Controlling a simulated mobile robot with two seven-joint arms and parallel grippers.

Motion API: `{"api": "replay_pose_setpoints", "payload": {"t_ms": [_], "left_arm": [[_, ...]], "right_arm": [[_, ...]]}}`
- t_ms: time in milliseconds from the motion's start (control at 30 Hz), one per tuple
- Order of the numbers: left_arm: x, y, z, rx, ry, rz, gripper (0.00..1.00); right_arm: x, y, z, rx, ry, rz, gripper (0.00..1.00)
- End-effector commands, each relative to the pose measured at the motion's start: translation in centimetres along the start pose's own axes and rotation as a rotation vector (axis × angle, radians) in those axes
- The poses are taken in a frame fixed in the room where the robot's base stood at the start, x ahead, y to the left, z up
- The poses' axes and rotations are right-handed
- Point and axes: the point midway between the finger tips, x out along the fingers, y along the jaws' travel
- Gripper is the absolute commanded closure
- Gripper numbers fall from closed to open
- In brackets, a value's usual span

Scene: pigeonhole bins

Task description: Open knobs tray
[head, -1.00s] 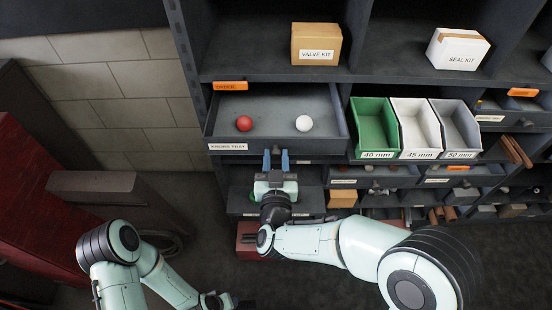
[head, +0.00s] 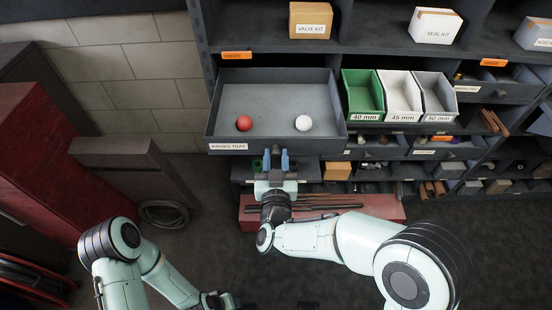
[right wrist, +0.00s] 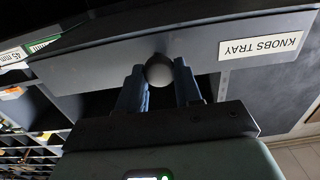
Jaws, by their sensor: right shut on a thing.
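The knobs tray (head: 262,95) is a grey drawer pulled well out of the shelf unit, with a red ball (head: 244,123) and a white ball (head: 303,123) lying in it. Its label reads KNOBS TRAY and shows upside down in the right wrist view (right wrist: 260,45). My right gripper (head: 276,156) is at the tray's front. In the right wrist view its blue fingers (right wrist: 160,85) are shut on the round knob (right wrist: 159,70) of the tray. My left gripper (head: 222,301) is low in the head view, apart from the shelves; its fingers are too unclear to judge.
Green, white and grey bins (head: 364,98) stand right of the tray. Boxes sit on the shelf above, including the valve kit box (head: 311,21). A red box with rods (head: 375,205) lies below. A red cabinet (head: 40,160) stands at left. The floor in front is clear.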

Motion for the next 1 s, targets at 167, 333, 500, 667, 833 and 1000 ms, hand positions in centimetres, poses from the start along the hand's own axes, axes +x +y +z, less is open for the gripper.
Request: {"api": "replay_pose_setpoints", "payload": {"t_ms": [167, 333, 500, 667, 833, 1000], "left_arm": [[0.0, 0.0, 0.0, 0.0, 0.0, 0.0, 0.57], [0.0, 0.0, 0.0, 0.0, 0.0, 0.0, 0.57], [0.0, 0.0, 0.0, 0.0, 0.0, 0.0, 0.57], [-0.1, 0.0, 0.1, 0.0, -0.002, 0.0, 0.57], [-0.4, 0.1, 0.5, 0.001, -0.015, 0.001, 0.57], [-0.8, 0.3, 1.0, 0.002, -0.029, 0.002, 0.57]], "right_arm": [[0.0, 0.0, 0.0, 0.0, 0.001, 0.0, 1.0], [0.0, 0.0, 0.0, 0.0, 0.001, 0.0, 0.4], [0.0, 0.0, 0.0, 0.0, 0.001, 0.0, 0.4], [-0.7, 0.0, -0.1, 0.0, 0.001, -0.001, 0.4], [-3.5, -0.1, -0.1, -0.001, -0.001, -0.003, 0.4], [-7.5, -0.1, -0.1, -0.001, 0.0, -0.005, 0.4]]}}
